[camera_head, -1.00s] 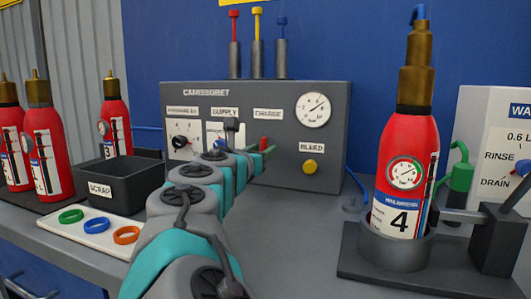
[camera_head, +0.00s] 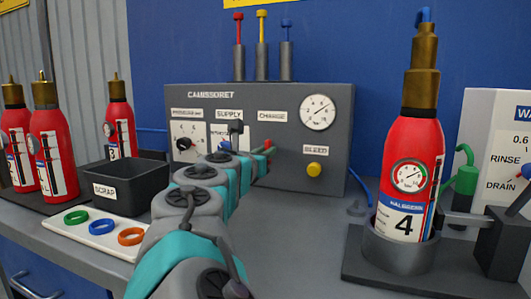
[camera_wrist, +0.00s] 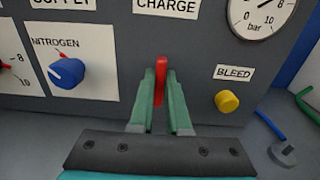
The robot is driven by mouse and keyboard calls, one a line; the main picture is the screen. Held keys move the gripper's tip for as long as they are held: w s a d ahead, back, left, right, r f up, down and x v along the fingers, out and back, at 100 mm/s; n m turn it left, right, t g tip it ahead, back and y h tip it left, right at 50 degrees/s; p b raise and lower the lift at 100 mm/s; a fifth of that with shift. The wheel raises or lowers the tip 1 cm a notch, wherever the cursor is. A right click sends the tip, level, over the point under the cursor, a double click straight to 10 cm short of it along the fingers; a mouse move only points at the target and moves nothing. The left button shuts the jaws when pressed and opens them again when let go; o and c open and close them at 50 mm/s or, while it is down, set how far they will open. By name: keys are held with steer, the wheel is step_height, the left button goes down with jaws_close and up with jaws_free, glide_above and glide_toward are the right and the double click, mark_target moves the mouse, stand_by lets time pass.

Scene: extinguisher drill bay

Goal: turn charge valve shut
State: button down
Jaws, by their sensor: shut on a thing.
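The charge valve has a red lever (camera_wrist: 161,72) under the CHARGE label on the grey panel (camera_head: 340,110). In the wrist view the lever stands upright between the two green fingers of my gripper (camera_wrist: 161,102), which is shut on it. In the head view my gripper (camera_head: 262,158) is at the panel front, and only a bit of red shows there; my arm hides part of the panel. The panel gauge (camera_head: 317,112) sits at the upper right of the panel.
A yellow BLEED button (camera_wrist: 227,101) is right of the lever, and a blue NITROGEN knob (camera_wrist: 67,72) is left. Extinguisher 4 (camera_head: 408,165) stands in a holder at right. A scrap bin (camera_head: 125,188) and a tray of rings (camera_head: 100,234) are at left.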

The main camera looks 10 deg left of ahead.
steer(key=shift+m, duration=0.3)
steer(key=shift+d+f+m+b, duration=0.15)
steer(key=shift+m+b, duration=1.35)
steer(key=shift+m, duration=1.35)
steer(key=shift+d+f+m+b, duration=0.15)
steer(key=shift+m+b, duration=1.35)
steer(key=shift+m, duration=1.4)
steer(key=shift+f+m+b, duration=0.15)
steer(key=shift+m+b, duration=1.35)
steer(key=shift+m, duration=1.35)
steer(key=c, duration=0.9)
jaws_free()
steer(key=shift+r, duration=0.1)
steer(key=shift+s, duration=0.15)
